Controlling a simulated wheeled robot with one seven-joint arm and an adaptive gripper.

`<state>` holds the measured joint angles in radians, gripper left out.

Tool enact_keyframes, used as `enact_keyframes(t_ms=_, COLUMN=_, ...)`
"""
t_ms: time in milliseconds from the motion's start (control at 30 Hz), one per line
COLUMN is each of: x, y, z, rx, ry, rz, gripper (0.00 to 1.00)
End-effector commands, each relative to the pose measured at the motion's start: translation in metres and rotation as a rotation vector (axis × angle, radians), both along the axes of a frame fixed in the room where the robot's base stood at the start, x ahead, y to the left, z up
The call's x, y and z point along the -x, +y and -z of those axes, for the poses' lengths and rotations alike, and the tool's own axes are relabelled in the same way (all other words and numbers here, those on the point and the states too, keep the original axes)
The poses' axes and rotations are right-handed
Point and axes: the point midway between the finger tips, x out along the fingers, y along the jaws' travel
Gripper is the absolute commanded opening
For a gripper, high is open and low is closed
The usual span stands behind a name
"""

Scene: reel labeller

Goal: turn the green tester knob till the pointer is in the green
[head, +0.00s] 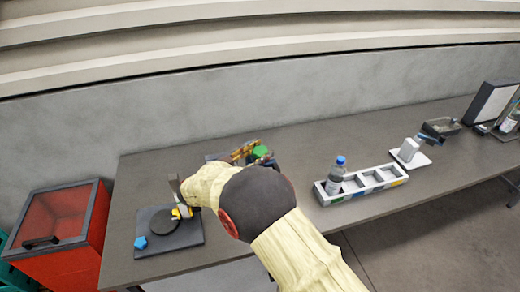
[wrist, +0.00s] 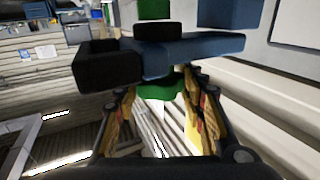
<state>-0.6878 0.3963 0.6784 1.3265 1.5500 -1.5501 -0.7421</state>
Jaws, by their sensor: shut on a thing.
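The green tester knob (head: 262,151) shows as a small green patch at my fingertips in the head view, just beyond my wrist. My gripper (head: 255,153) is shut on it. In the wrist view my gripper (wrist: 160,90) has its two yellow-brown fingers on either side of a green part (wrist: 165,86), under a dark blue-black bar (wrist: 160,57). A taller green piece rises behind that bar. My arm hides most of the tester in the head view. The pointer and its green zone cannot be made out.
A dark plate (head: 185,239) with a black disc and a blue knob lies to the left. A red bin (head: 70,262) stands at the bench's left end. To the right are a white compartment tray (head: 335,199) with a bottle (head: 336,176) and a white block (head: 408,148).

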Motion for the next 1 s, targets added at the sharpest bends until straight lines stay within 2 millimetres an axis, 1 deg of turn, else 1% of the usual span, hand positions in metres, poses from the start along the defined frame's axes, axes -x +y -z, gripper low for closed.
enact_keyframes(t_ms=100, x=-0.0014, y=0.001, z=-0.0019, rx=-0.002, ry=-0.004, rz=0.055, gripper=0.15)
enact_keyframes(t_ms=300, x=-0.0015, y=0.0006, z=-0.0025, rx=-0.002, ry=-0.006, rz=0.111, gripper=0.15)
enact_keyframes(t_ms=833, x=-0.0013, y=0.0002, z=-0.003, rx=-0.002, ry=-0.007, rz=0.132, gripper=0.15)
enact_keyframes(t_ms=867, x=-0.0013, y=0.0002, z=-0.0031, rx=-0.002, ry=-0.007, rz=0.131, gripper=0.42)
enact_keyframes(t_ms=1000, x=-0.0011, y=0.0001, z=-0.0025, rx=-0.001, ry=-0.005, rz=0.131, gripper=0.5)
